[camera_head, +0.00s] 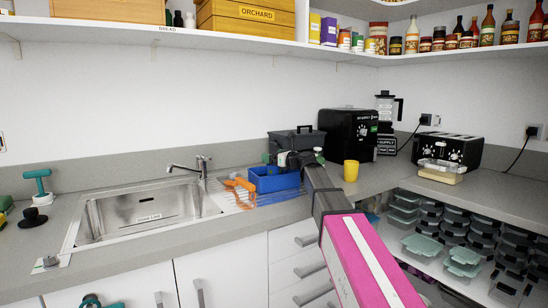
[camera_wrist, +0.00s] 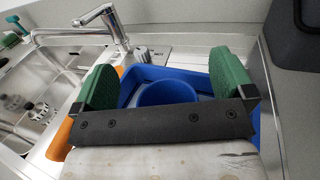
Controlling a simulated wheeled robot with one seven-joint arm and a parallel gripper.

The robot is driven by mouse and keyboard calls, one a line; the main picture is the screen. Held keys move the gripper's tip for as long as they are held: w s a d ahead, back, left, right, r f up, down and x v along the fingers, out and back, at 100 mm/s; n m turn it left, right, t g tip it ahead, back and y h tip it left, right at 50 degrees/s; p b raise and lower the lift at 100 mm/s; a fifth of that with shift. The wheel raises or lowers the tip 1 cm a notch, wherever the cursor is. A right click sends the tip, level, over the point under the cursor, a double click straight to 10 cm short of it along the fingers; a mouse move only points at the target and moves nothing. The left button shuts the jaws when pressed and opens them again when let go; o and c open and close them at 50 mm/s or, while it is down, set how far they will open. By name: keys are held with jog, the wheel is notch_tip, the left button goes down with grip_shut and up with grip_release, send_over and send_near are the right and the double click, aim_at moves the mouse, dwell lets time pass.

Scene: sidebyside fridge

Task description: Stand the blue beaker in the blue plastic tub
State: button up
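The blue plastic tub (camera_head: 275,183) stands on the drainboard right of the sink. In the wrist view the tub (camera_wrist: 150,72) lies below my gripper. The blue beaker (camera_wrist: 166,93) shows there as a round rim inside the tub; its lower part is hidden behind my gripper's dark bar. It looks upright, but I cannot see its base. My gripper (camera_wrist: 166,80) is open, its green fingers wide apart on either side of the beaker with gaps to it. In the head view my gripper (camera_head: 292,158) is over the tub, and the beaker cannot be made out.
An orange object (camera_head: 240,188) lies left of the tub, beside the sink (camera_head: 145,212) and tap (camera_head: 190,165). A dark grey container (camera_head: 297,139) stands behind the tub. A yellow cup (camera_head: 351,171) and a black appliance (camera_head: 347,135) stand to the right.

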jog(key=r+v, duration=0.1)
jog(key=v, duration=1.1)
jog(key=shift+r, duration=0.15)
